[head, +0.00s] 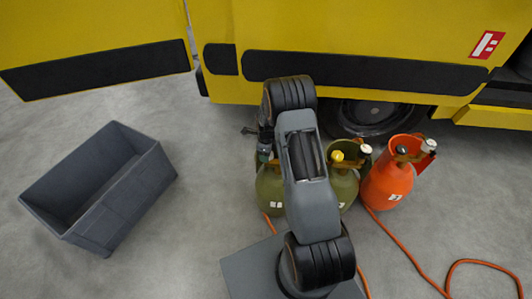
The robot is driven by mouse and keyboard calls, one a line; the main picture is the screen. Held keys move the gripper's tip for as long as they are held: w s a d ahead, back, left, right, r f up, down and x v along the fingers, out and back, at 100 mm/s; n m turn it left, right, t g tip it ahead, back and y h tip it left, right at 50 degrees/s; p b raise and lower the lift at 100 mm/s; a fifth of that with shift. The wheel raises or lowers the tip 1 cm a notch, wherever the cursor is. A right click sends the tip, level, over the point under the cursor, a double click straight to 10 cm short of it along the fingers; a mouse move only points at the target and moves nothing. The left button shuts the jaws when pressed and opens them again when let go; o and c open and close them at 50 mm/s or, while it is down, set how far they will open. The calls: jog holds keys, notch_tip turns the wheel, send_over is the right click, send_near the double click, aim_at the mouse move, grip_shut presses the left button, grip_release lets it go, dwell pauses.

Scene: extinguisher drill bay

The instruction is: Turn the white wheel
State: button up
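Two small whitish tops show that could be the white wheel. One (366,149) is at the green cylinder (347,188) right of my arm, beside a yellow knob (338,156). The other (428,146) is on the right side of the orange cylinder's top, beside a dark knob (402,150). Another green cylinder (269,190) stands left of my arm, its top partly hidden. My arm crosses the middle of the view and covers part of the cylinders. My gripper is not clearly visible; small dark parts show just left of the arm, and nothing shows it touching a wheel.
The orange cylinder (389,185) stands by the yellow vehicle (365,35) and its tyre (368,115). An orange hose (400,245) lies on the floor at right. An empty-looking grey bin (145,190) stands at left. Floor between bin and cylinders is clear.

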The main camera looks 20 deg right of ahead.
jog(key=shift+w+m, duration=0.1)
jog(key=shift+m, duration=0.4)
jog(key=o, duration=0.9)
jog(key=shift+r, duration=0.1)
notch_tip(320, 180, up, 14)
jog(key=p, duration=0.3)
jog(key=shift+f, duration=0.2)
dwell(0.3)
